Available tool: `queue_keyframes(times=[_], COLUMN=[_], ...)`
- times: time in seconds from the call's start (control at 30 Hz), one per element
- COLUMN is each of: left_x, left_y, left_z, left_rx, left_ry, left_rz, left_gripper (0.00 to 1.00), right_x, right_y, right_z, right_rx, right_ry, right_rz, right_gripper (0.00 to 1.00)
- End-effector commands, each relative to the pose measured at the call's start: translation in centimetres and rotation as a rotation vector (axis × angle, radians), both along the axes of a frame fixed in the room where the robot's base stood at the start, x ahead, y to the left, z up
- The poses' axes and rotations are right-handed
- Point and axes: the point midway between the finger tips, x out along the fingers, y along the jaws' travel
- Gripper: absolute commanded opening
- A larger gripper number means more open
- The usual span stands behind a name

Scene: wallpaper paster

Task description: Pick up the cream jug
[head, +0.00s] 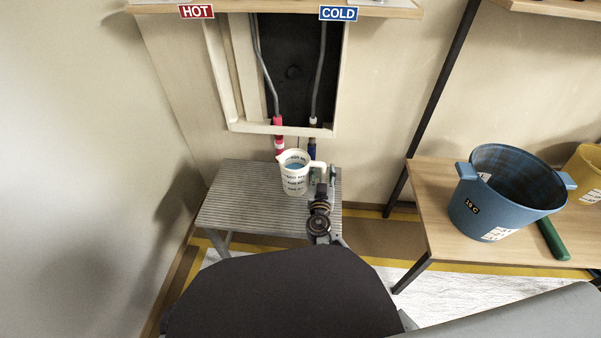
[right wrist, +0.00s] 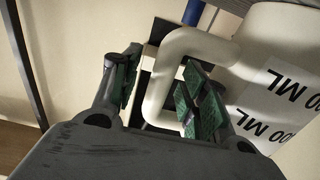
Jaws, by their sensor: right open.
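The cream jug (head: 294,177) stands upright on a grey ribbed metal bench (head: 240,205) below the pipes, with blue liquid inside and dark lettering on its side. Its handle (head: 318,166) points right. My right gripper (head: 323,177) is at the jug's right side. In the right wrist view the fingers of the gripper (right wrist: 160,88) are apart, with the handle (right wrist: 186,38) between them; contact with either finger is not clear. The jug's printed body (right wrist: 277,75) is just right of the right finger. My left gripper is not in view.
A hot sign (head: 196,12) and a cold sign (head: 338,13) hang above the pipe recess. On the right, a wooden table (head: 432,205) holds a blue bucket (head: 478,215), a yellow bucket (head: 588,175) and a green-handled item (head: 553,240). The bench's left half is clear.

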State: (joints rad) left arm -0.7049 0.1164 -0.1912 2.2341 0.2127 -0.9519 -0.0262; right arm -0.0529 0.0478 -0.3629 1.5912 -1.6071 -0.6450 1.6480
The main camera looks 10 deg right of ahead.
Motion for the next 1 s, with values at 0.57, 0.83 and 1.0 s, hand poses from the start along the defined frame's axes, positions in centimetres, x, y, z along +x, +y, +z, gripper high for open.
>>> queue_keyframes(times=[0.57,0.83,1.0], left_x=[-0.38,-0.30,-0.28], left_y=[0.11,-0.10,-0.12], left_z=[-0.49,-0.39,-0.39], left_rx=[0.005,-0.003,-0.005], left_ry=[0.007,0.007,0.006], left_rz=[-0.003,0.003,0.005], left_gripper=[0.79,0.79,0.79], right_x=[0.01,0.01,0.06], right_y=[-0.02,-0.03,-0.03], right_z=[-0.02,-0.02,0.18], right_rx=[0.000,0.000,0.001], right_ry=[0.000,0.000,-0.003], right_rz=[0.000,0.000,-0.001], right_gripper=[0.13,0.00,0.00])
